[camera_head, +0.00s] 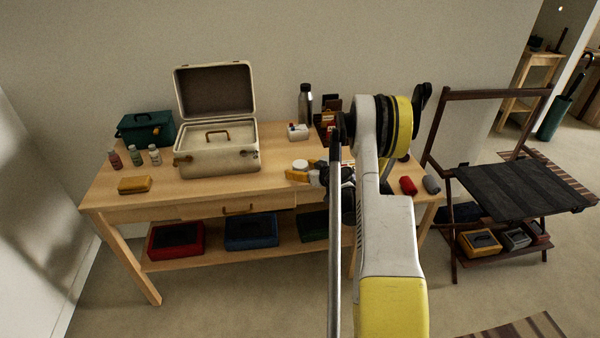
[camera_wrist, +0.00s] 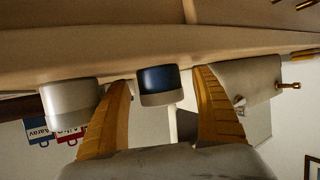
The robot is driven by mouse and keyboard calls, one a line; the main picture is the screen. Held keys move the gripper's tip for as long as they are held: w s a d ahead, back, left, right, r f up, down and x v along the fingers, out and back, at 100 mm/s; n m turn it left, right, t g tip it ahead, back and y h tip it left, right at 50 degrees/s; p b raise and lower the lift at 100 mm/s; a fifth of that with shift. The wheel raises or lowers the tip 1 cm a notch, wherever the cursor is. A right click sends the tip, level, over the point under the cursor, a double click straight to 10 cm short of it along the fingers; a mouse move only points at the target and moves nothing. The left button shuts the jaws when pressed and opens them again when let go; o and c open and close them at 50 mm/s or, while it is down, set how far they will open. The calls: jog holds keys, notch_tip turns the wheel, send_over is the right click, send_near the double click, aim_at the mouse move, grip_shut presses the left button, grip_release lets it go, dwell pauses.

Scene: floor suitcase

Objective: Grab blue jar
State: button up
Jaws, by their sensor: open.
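The wrist view is upside down, with the tabletop along its upper part. The blue jar (camera_wrist: 158,80) has a dark blue body with a pale grey band at one end, and shows between the two yellow fingers of my gripper (camera_wrist: 163,90). The fingers are open, with a gap on each side of the jar; how far in it sits is unclear. In the head view, my gripper (camera_head: 306,170) is low over the table, right of the suitcase. I cannot make out the blue jar there.
A white jar (camera_wrist: 70,103) stands close outside the left finger in the wrist view. In the head view, an open cream suitcase (camera_head: 217,157) stands on the wooden table (camera_head: 270,183). Small bottles (camera_head: 134,157), a yellow block (camera_head: 134,185) and a steel flask (camera_head: 305,105) are also on it.

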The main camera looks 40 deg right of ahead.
jog(key=shift+w, duration=0.1)
jog(key=c, duration=1.3)
jog(key=shift+r, duration=0.1)
